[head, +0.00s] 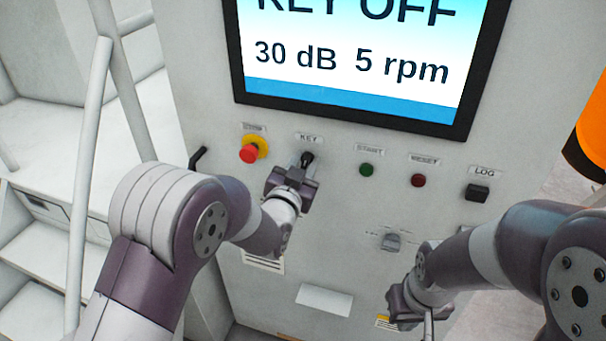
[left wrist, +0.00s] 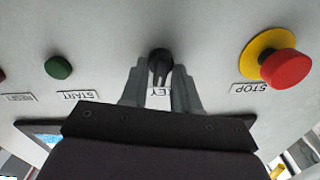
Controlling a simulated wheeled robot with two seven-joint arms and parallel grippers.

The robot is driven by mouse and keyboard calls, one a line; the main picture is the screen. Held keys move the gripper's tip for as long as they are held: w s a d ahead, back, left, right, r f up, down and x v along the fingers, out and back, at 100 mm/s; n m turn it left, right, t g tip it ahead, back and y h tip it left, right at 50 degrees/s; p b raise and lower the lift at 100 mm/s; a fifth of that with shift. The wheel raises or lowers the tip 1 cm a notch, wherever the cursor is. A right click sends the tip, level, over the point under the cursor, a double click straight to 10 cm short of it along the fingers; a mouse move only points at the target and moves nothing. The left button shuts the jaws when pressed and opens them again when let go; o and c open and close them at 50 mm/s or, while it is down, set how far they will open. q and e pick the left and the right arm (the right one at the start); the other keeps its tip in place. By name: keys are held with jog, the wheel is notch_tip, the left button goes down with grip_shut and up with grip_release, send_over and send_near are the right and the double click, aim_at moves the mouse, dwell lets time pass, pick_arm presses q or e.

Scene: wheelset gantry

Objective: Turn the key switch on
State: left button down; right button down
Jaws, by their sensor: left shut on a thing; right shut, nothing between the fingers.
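The black key switch (head: 307,158) sits on the grey panel under the label KEY, below the screen. It also shows in the left wrist view (left wrist: 160,62), between my two fingertips. My left gripper (head: 299,171) is at the switch and shut on its knob; the fingers stand on either side of it in the left wrist view (left wrist: 160,78). The gripper hides part of the knob in the head view. The screen (head: 350,62) reads KEY OFF, 30 dB and 5 rpm. My right gripper (head: 402,303) is shut and empty, low in front of the panel.
A red STOP button (head: 249,154) on a yellow ring is left of the key. A green START button (head: 366,170), a red RESET button (head: 418,181) and a black LOG switch (head: 477,193) are to its right. A grey knob (head: 391,242) sits lower. White rails stand at left.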

pick_arm(q)
jog(key=shift+d+m+b, duration=0.1)
jog(key=shift+m+b, duration=0.95)
jog(key=shift+m, duration=0.45)
jog(key=c, duration=1.1)
grip_release()
jog(key=b+v, duration=0.3)
jog(key=v, duration=0.9)
jog(key=shift+s, duration=0.4)
